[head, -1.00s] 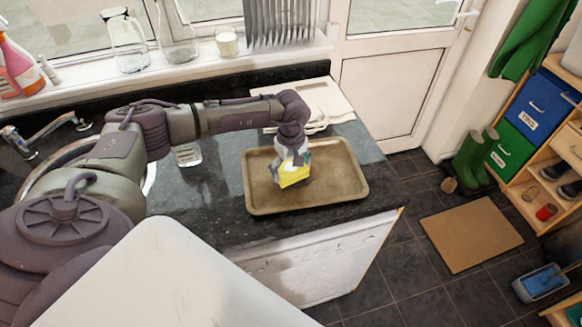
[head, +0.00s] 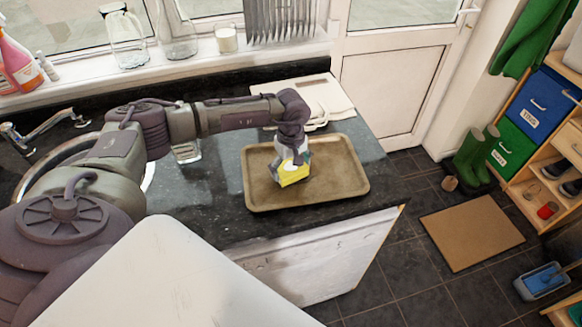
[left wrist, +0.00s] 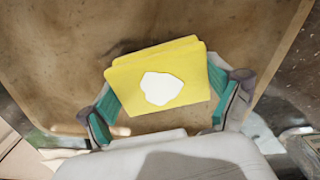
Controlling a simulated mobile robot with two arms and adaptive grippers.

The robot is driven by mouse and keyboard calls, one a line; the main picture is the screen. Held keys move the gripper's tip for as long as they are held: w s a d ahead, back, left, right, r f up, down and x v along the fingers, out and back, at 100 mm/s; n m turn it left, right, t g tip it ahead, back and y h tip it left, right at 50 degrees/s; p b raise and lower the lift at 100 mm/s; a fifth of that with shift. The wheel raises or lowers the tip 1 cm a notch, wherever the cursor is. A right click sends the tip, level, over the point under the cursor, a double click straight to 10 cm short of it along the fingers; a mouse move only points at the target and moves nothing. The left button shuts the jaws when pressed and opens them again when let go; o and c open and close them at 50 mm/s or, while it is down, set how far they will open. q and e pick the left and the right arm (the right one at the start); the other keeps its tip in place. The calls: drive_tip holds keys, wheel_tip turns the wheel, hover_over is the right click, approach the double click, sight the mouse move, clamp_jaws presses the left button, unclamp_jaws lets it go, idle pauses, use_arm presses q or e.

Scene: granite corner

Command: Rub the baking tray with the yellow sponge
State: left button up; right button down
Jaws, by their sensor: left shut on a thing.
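The baking tray (head: 340,180) is brown and rimmed, and lies flat on the dark granite counter. The yellow sponge (head: 292,174) is at the tray's middle left, low over its floor; I cannot tell if it touches. My left gripper (head: 291,163) reaches down over the tray and is shut on the sponge. In the left wrist view the sponge (left wrist: 158,80) sits between the two teal finger pads, with a white patch on its face. The tray's stained floor (left wrist: 60,45) fills the view behind it. My right gripper is not in view.
A clear glass (head: 187,152) stands on the counter left of the tray. A pale board with a cloth (head: 318,98) lies behind the tray. The sink and tap (head: 50,128) are at the left. The counter's front edge runs just before the tray.

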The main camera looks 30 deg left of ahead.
use_arm(q)
drive_tip(key=shift+f+b, duration=0.35)
drive_tip(key=shift+f, duration=0.05)
